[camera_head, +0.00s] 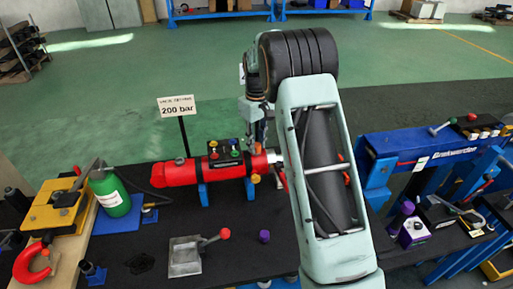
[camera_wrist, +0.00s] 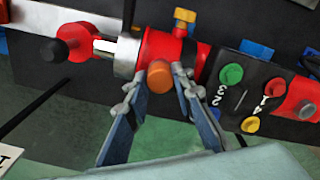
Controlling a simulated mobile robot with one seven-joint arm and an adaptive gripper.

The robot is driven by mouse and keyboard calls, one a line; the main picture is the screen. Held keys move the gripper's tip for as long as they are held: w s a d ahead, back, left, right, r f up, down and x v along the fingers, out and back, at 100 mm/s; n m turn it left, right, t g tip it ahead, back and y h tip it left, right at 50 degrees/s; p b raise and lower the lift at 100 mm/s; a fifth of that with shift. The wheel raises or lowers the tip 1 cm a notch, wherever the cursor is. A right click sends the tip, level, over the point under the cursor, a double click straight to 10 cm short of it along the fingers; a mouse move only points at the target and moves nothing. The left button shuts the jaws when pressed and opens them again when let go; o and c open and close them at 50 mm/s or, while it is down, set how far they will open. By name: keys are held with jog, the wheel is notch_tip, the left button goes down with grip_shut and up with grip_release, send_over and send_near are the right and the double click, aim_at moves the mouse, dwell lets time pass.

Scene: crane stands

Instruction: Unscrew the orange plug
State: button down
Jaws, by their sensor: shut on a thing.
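The orange plug (camera_wrist: 183,77) sticks out of the side of the red cylinder's end in the wrist view, near the silver collar. My gripper (camera_wrist: 173,82) has its two fingertips on either side of the plug and is shut on it. Whether the plug's thread is still seated is hidden. The red cylinder (camera_head: 175,172) lies on blue supports on the black bench in the head view. The plug does not show clearly there, and my arm covers part of that area.
A black block with numbered coloured caps (camera_wrist: 244,98) sits on the cylinder beside the plug. A yellow fitting (camera_wrist: 184,16) is above it. The sign reading 200 bar (camera_head: 177,105) stands behind the bench.

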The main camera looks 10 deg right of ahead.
jog(key=shift+r, duration=0.1)
dwell(0.3)
jog(key=n, duration=0.2)
jog(key=shift+n, duration=0.4)
jog(key=shift+n+p, duration=0.3)
jog(key=shift+n, duration=0.9)
jog(key=shift+r, duration=0.1)
jog(key=shift+n, duration=1.1)
jog(key=n, duration=0.3)
jog(key=shift+w+p, duration=0.1)
jog(key=shift+p, duration=0.3)
